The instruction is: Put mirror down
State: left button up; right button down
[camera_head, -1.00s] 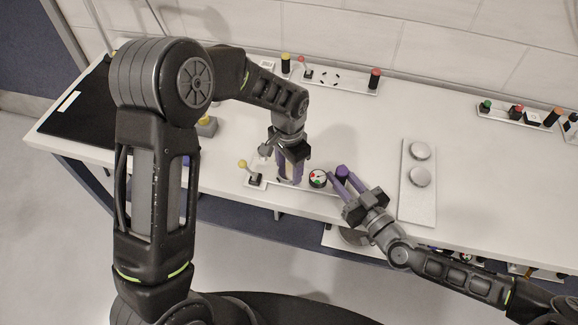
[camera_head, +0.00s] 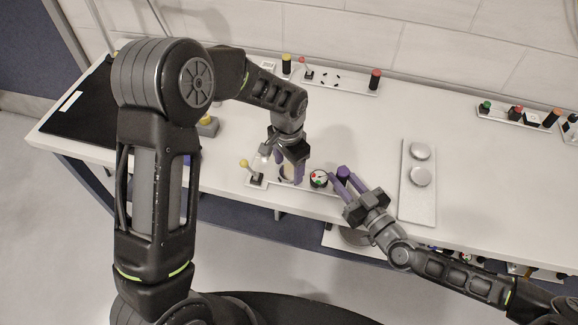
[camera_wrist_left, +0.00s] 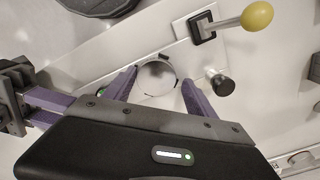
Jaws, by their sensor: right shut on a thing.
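A round, pale disc that looks like the mirror (camera_wrist_left: 157,77) shows in the left wrist view between the fingers of my left gripper (camera_wrist_left: 160,88). Gaps show beside it, and small dark clips sit at its rim. In the head view my left gripper (camera_head: 288,170) points down over the fixture strip (camera_head: 265,184), its fingers apart; a pale patch shows between them. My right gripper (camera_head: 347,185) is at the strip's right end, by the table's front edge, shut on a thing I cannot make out.
A round dial (camera_head: 319,178) with red and green marks stands between my grippers. A yellow-knobbed lever (camera_head: 244,163) is left of the left gripper. A white plate (camera_head: 418,205) with two discs lies right.

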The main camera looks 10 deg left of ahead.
aim_at(290, 172)
pick_arm(q)
jog(key=shift+s+f, duration=0.45)
jog(key=shift+f, duration=0.3)
jog(key=shift+w+d+r, duration=0.1)
jog(key=shift+d+r, duration=0.05)
jog(key=shift+r, duration=0.05)
jog(key=r, duration=1.3)
jog(key=shift+w, duration=0.25)
